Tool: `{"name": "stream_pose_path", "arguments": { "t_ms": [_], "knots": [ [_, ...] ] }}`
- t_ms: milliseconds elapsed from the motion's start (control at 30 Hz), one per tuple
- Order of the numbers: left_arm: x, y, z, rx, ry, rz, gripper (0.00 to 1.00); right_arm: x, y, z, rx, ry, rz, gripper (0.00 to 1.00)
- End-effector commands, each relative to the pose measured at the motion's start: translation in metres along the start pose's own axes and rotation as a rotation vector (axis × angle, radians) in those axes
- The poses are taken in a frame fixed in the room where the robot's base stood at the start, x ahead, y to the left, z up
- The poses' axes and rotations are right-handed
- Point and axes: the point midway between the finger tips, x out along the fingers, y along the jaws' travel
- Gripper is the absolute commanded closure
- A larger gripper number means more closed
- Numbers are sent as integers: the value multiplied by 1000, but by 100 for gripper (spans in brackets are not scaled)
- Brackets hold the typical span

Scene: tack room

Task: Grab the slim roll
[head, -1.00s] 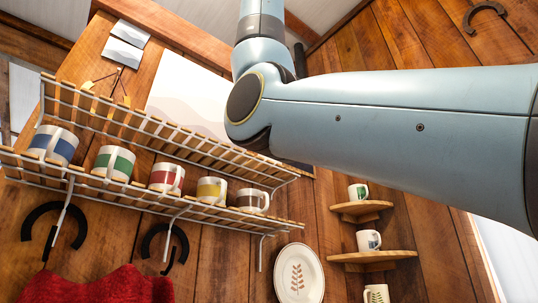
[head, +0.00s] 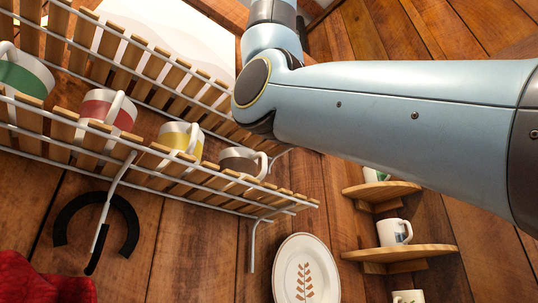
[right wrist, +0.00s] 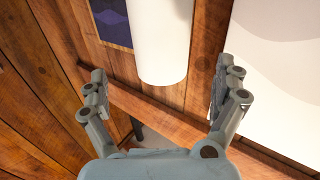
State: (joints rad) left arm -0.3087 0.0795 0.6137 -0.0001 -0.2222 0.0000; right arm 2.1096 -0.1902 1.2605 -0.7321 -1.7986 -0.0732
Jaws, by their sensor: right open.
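A white roll (right wrist: 160,38), a smooth cylinder, shows at the top middle of the right wrist view, with its near end toward me and its far part cut off by the frame edge. My right gripper (right wrist: 161,77) is open, with one finger on each side of the roll's near end in the picture. I cannot tell how far the roll is from the fingers; no contact is visible. In the head view my right arm crosses the upper right, and its gripper is out of frame. No roll shows there. My left gripper is in neither view.
A wire-and-slat rack (head: 225,194) holds several striped mugs at left. A leaf-pattern plate (head: 305,270), corner shelves (head: 400,252) with cups and a dark horseshoe (head: 72,222) are on the plank wall. A wooden ledge (right wrist: 165,122) runs below the roll in the right wrist view.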

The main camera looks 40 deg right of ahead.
Motion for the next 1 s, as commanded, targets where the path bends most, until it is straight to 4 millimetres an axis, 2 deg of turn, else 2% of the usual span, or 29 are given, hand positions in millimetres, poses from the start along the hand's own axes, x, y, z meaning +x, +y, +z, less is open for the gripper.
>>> {"name": "stream_pose_path", "arguments": {
  "t_ms": [33, 167, 333, 500, 600, 767, 1000],
  "knots": [
    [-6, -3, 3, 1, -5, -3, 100, 10, 0, -2, -1, -4, 2, 2],
    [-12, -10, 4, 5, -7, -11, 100, 25, 0, -2, 1, -2, 1, 2],
    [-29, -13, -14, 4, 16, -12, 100, 50, 2, -5, 0, -3, 3, 2],
    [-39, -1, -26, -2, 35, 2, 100, 71, 2, -3, 0, -2, 2, 2],
    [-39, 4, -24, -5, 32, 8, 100, 74, 1, -2, 0, 0, 0, 2],
    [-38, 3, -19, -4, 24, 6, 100, 74, 1, -1, 1, 0, 0, 2],
    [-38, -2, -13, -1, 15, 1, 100, 74, 1, -1, 1, 0, 1, 32]
  ]
}}
